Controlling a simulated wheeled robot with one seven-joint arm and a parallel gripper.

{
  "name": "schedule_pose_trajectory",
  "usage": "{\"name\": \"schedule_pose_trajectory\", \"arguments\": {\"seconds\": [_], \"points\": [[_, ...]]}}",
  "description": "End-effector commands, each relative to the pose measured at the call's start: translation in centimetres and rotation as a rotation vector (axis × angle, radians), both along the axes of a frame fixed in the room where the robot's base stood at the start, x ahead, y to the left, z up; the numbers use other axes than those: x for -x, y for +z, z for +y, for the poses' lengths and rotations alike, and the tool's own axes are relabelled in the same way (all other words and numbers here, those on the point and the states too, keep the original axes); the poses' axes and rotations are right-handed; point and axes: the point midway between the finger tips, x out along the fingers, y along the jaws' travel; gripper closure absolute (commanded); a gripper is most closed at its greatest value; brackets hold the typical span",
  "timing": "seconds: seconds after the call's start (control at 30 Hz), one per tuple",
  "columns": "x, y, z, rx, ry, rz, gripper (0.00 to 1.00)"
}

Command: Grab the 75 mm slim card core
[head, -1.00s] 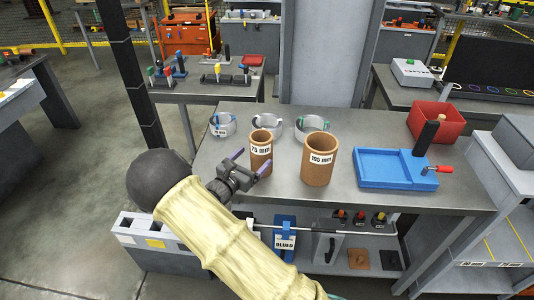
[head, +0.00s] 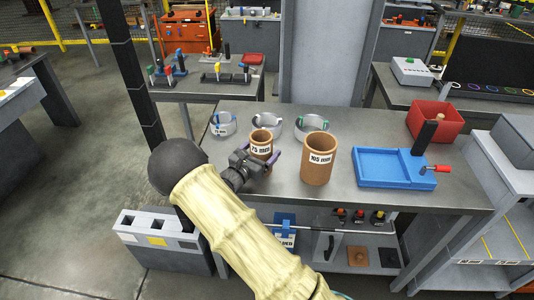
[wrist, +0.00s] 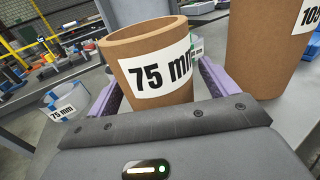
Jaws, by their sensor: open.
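The 75 mm slim card core (head: 261,138) is a brown upright tube with a white "75 mm" label, standing on the steel bench. It also shows large in the wrist view (wrist: 150,92). My gripper (head: 262,158) is open at the core, with its purple fingers on either side of it. In the wrist view the left finger (wrist: 104,103) and right finger (wrist: 215,88) flank the core, which stands between them. The core's lower part is hidden behind my gripper, and I cannot tell whether the fingers touch it.
The wider 105 mm core (head: 318,160) stands just right of my gripper. Several grey rings, including a clear one labelled 75 mm (head: 222,123), sit behind. A blue tray (head: 370,167) and a red bin (head: 427,118) are at the right. Bare bench lies at front right.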

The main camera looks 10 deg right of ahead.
Motion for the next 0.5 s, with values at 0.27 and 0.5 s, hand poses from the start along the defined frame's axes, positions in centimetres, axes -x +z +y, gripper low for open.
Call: {"name": "schedule_pose_trajectory", "arguments": {"seconds": [0.27,0.5], "points": [[0.01,0.01,-0.02,0.000,0.000,0.000,0.38],[0.01,0.06,-0.04,0.001,-0.001,-0.001,0.69]]}}
